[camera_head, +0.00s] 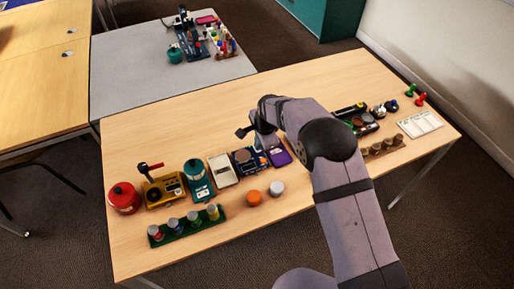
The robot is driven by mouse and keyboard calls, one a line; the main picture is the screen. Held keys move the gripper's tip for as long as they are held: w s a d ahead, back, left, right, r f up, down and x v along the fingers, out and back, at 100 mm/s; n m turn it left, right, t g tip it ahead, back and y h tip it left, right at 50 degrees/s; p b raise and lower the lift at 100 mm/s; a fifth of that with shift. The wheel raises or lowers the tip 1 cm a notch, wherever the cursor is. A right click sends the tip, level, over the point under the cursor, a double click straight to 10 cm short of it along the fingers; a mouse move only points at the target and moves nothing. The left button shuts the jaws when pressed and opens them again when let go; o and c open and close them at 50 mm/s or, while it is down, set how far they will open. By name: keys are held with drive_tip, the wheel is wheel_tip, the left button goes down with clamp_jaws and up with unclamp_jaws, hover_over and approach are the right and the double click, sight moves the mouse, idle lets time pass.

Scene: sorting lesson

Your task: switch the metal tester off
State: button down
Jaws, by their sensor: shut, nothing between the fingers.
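A yellow box (165,190) with a round dial and a raised lever with a red handle stands at the left of the wooden table; it looks like the metal tester. The lever tilts up to the left; whether this means on or off I cannot tell. My gripper (242,132) is above the middle of the table, behind the row of objects and well right of the yellow box. It is shut and empty, small in view, and partly hidden by my arm.
A red round pot (124,198) stands left of the yellow box and a teal device (198,180) close to its right. A green rack (187,226) with several jars lies in front. The table behind the row is clear.

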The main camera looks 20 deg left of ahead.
sight(259, 151)
drive_tip(key=shift+f+b, duration=0.3)
drive_tip(key=shift+f, duration=0.2)
drive_tip(key=shift+r, duration=0.1)
wheel_tip(259, 151, up, 7)
drive_tip(key=p, duration=0.4)
drive_tip(key=shift+p, duration=0.35)
idle(0.4)
idle(0.3)
drive_tip(key=s+d+r+n, duration=0.1)
drive_tip(key=s+d+r, duration=0.15)
drive_tip(key=d, duration=0.45)
drive_tip(key=s+d+r+n+h, duration=0.1)
drive_tip(key=d+r+n, duration=0.15)
drive_tip(key=d, duration=0.55)
drive_tip(key=s+d+r+n, duration=0.1)
drive_tip(key=d+r, duration=0.2)
drive_tip(key=d, duration=0.4)
drive_tip(key=s+d+n+g, duration=0.1)
drive_tip(key=s+d+n, duration=0.1)
drive_tip(key=s+d, duration=0.6)
drive_tip(key=s+d+r+n+g+h, duration=0.1)
drive_tip(key=s+d+n, duration=0.1)
drive_tip(key=s+d, duration=0.6)
drive_tip(key=s, duration=0.4)
drive_tip(key=shift+s+r, duration=0.2)
drive_tip(key=shift+s, duration=0.15)
